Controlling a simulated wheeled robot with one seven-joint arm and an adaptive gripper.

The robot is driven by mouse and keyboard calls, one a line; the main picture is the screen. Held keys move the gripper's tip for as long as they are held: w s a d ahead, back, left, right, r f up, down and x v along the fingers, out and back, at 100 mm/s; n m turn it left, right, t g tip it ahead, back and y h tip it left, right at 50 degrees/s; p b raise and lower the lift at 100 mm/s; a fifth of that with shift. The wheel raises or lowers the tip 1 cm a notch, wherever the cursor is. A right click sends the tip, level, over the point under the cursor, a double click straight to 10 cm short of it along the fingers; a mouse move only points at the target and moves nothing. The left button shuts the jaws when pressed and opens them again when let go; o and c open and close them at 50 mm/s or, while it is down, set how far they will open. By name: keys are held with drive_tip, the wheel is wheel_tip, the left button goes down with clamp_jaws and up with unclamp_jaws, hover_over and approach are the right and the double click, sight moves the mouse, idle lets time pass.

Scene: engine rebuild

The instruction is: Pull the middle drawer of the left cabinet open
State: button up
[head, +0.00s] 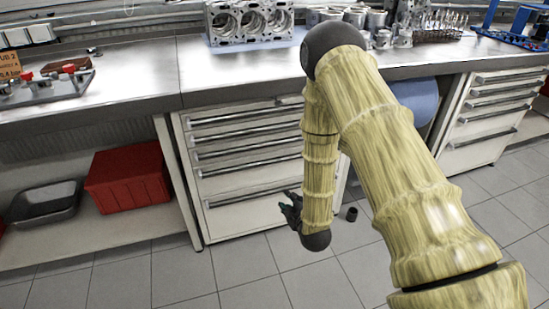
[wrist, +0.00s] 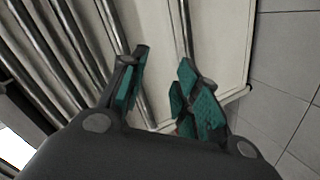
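The left cabinet (head: 250,216) stands under the bench, with several drawers stacked in its front. They all look shut. The middle drawer (head: 240,162) has a long metal bar handle, partly covered by my arm at its right end. My gripper (head: 288,207) is low in front of the cabinet's right part, around the height of the lowest handle and below the middle drawer. In the wrist view my gripper (wrist: 163,60) is open, its teal-padded fingers apart with pale drawer front between them. A handle bar (wrist: 185,25) runs down behind the right finger; contact cannot be told.
A red bin (head: 128,180) and a dark tray (head: 45,203) sit on the low shelf at left. A second drawer cabinet (head: 475,150) stands at right. A small dark cylinder (head: 351,214) is on the floor near my gripper. The tiled floor in front is clear.

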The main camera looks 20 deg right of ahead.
sight(275, 145)
drive_tip(key=w+r+n+t+b, duration=0.2)
drive_tip(key=w+r+b, duration=0.1)
drive_tip(key=w, duration=0.4)
drive_tip(key=w+r+n+t+b, duration=0.2)
drive_tip(key=w+r+b, duration=0.1)
drive_tip(key=w, duration=0.4)
drive_tip(key=w+r+n+t+b, duration=0.2)
drive_tip(key=w+r+b, duration=0.2)
drive_tip(key=w, duration=0.3)
drive_tip(key=shift+w+d+y+b, duration=0.3)
drive_tip(key=shift+w+d, duration=0.05)
drive_tip(key=shift+d, duration=0.05)
clamp_jaws()
